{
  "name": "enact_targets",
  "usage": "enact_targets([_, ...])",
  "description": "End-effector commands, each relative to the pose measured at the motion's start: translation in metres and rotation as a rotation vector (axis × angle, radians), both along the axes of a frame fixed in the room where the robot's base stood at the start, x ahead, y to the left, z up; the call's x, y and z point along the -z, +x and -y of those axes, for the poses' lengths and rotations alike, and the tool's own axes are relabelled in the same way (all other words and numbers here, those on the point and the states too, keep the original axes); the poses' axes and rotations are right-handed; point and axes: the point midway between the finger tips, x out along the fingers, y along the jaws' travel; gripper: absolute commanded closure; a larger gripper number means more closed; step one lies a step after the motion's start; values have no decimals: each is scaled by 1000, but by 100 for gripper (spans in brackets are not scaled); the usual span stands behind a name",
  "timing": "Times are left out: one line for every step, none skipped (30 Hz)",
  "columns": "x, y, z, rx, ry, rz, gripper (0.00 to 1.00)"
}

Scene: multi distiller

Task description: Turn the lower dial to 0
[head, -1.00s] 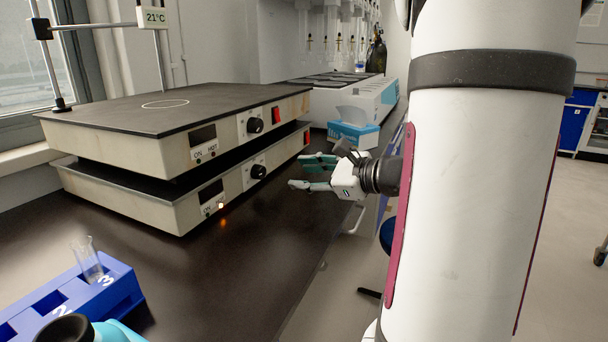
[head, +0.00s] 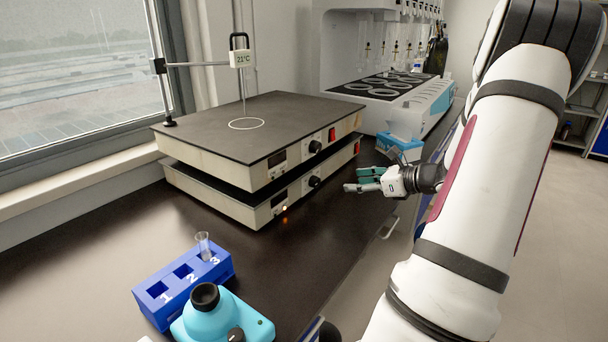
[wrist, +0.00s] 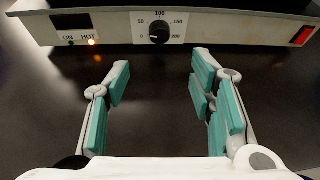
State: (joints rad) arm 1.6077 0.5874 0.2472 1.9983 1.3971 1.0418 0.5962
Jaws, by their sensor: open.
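The lower dial (head: 314,182) is a black round knob on the front panel of the lower hot plate (head: 243,212). In the wrist view the dial (wrist: 159,32) sits at top centre, on a white scale marked with numbers up to 200. Its exact pointer setting is too small to tell. My gripper (head: 354,179) is open and empty in front of the panel, at about dial height. In the wrist view my gripper's fingers (wrist: 160,70) point toward the dial, one on each side of its line, with a gap before the panel.
The upper hot plate (head: 265,128) with its own dial (head: 315,146) is stacked directly above. A lit orange lamp (wrist: 91,42) and a red switch (wrist: 301,36) flank the lower dial. A blue tissue box (head: 398,148) stands behind my gripper. A blue rack (head: 180,290) stands nearer.

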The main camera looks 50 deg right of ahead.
Motion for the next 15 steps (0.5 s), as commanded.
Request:
enact_targets([-2,-4,4,8,7,2,50])
enact_targets([-2,-5,5,10,10,2,50])
enact_targets([-2,-5,6,13,12,3,50])
enact_targets([-1,-4,6,13,12,3,50])
enact_targets([0,-2,6,13,12,3,50])
enact_targets([2,2,6,12,13,4,50])
enact_targets([3,5,6,11,13,4,50])
enact_targets([5,8,6,11,13,4,50])
enact_targets([8,14,5,10,13,4,50])
enact_targets([10,18,5,10,13,3,50])
enact_targets([12,24,5,9,15,4,50])
enact_targets([15,31,5,10,14,4,50])
enact_targets([17,36,5,10,13,4,50])
enact_targets([20,42,5,8,13,4,50])
enact_targets([23,49,5,8,13,4,50])
